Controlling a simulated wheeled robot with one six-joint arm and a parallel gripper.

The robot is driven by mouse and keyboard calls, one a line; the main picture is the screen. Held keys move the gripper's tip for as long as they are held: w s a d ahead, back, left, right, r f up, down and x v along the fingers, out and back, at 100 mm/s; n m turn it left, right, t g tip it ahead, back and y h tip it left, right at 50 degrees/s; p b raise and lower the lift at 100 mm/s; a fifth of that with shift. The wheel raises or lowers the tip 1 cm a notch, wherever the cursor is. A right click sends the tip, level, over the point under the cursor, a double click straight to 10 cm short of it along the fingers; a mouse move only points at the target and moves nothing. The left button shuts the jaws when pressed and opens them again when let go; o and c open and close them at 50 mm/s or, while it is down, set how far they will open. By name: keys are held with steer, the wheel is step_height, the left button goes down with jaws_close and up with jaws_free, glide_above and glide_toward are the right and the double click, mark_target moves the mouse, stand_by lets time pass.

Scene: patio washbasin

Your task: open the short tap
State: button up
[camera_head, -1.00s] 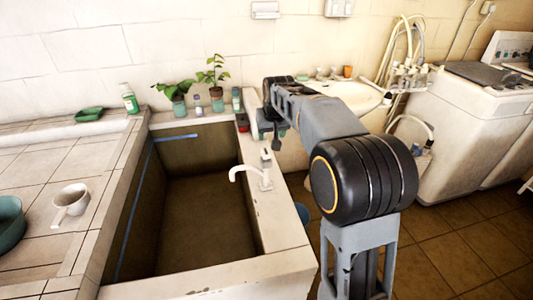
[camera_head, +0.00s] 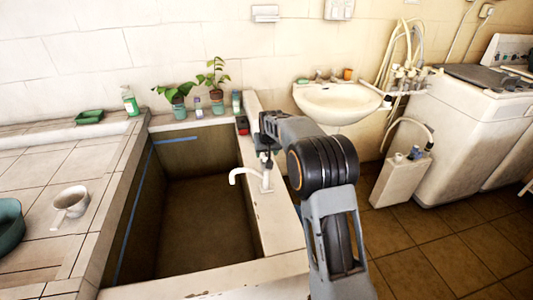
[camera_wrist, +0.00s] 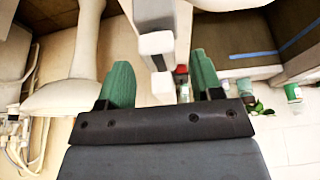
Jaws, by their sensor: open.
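The white tap (camera_head: 245,176) stands on the right rim of the deep sink, its curved spout reaching left over the basin. Its upper part is close to my gripper (camera_head: 265,150), which is partly hidden by my arm in the head view. In the wrist view, my gripper (camera_wrist: 160,82) is open, with its two green fingers apart.
The deep sink (camera_head: 275,222) has potted plants (camera_head: 215,80) and bottles on its back ledge. A white washbasin (camera_head: 338,101) hangs on the wall behind, with hoses and a washing machine (camera_head: 470,130) to the right.

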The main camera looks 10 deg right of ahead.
steer(key=shift+w+f, duration=0.25)
steer(key=shift+f, duration=0.4)
steer(key=shift+c, duration=0.4)
steer(key=c, duration=0.9)
steer(key=shift+o, duration=0.2)
